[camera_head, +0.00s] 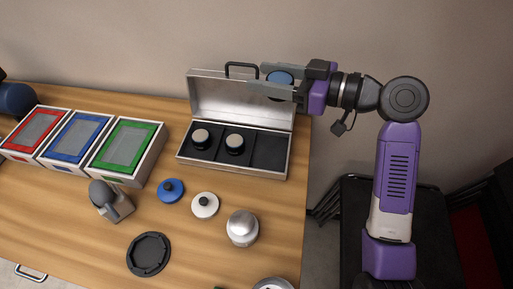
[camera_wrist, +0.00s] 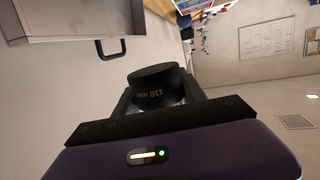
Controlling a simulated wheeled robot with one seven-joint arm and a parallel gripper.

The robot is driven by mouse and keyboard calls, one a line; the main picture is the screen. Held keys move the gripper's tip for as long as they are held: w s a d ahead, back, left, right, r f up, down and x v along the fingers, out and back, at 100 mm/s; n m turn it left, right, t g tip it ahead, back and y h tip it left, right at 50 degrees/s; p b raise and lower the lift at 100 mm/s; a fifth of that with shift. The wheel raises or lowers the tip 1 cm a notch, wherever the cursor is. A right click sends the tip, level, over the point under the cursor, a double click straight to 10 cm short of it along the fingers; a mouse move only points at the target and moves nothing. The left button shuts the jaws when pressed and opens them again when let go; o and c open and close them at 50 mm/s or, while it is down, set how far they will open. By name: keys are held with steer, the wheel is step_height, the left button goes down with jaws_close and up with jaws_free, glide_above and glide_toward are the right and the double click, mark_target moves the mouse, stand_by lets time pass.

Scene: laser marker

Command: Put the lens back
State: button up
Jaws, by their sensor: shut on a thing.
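My gripper (camera_head: 277,86) is shut on a lens (camera_head: 279,78), held in the air in front of the open lid of the metal case. In the wrist view the lens (camera_wrist: 160,86) is a black cylinder marked "110 mm", between the fingers. The case (camera_head: 183,157) stands open at the back right of the table, with dark foam inside. Two other lenses, a left one (camera_head: 201,137) and a middle one (camera_head: 235,143), sit in its foam. The right part of the foam (camera_head: 269,151) shows no lens.
Red (camera_head: 36,131), blue (camera_head: 75,138) and green (camera_head: 124,145) framed boxes stand at the left. A grey device (camera_head: 110,201), blue knob (camera_head: 171,190), white knob (camera_head: 205,205), silver cylinder (camera_head: 242,227) and black ring (camera_head: 148,254) lie in front of the case.

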steer(key=shift+s+a+r+n+g, duration=0.2)
steer(key=shift+s+a+n+g, duration=0.1)
steer(key=shift+a+g, duration=0.15)
step_height(320, 180, down, 19)
steer(key=shift+w+f+p, duration=0.1)
steer(key=shift+p, duration=0.85)
steer(key=shift+f+b, duration=0.6)
steer(key=shift+b, duration=0.4)
steer(key=o, duration=1.5)
steer(key=shift+a, duration=0.1)
